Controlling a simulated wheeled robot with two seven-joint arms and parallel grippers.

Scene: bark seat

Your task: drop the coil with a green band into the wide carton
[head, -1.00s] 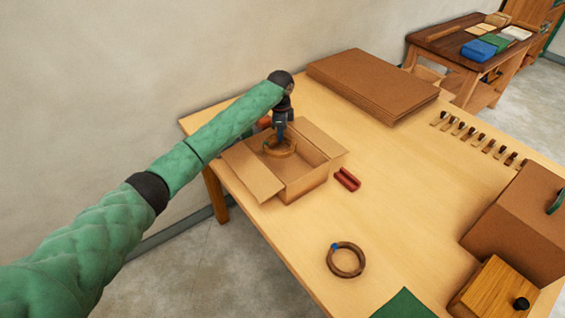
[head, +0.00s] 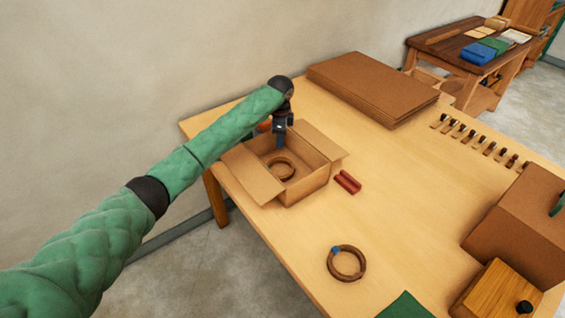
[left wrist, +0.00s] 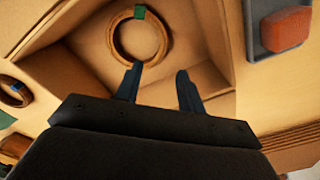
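The coil with a green band (left wrist: 157,50) lies inside the open wide carton (head: 309,181). The left wrist view shows its green band (left wrist: 140,12) at the top of the ring; the coil also shows in the head view (head: 292,172). My left gripper (head: 281,143) is above the carton's far side, pointing down. In the left wrist view its two fingers (left wrist: 157,85) are spread with nothing between them, apart from the coil. A second coil with a blue band (head: 360,272) lies on the table, outside the carton. My right gripper is not in view.
Two dark red bars (head: 347,181) lie just right of the carton. Flat cardboard sheets (head: 370,85) are stacked at the back. Several small handled tools (head: 480,141) line the right side. A large brown box (head: 518,225) and a wooden box (head: 495,290) stand at right. The table middle is clear.

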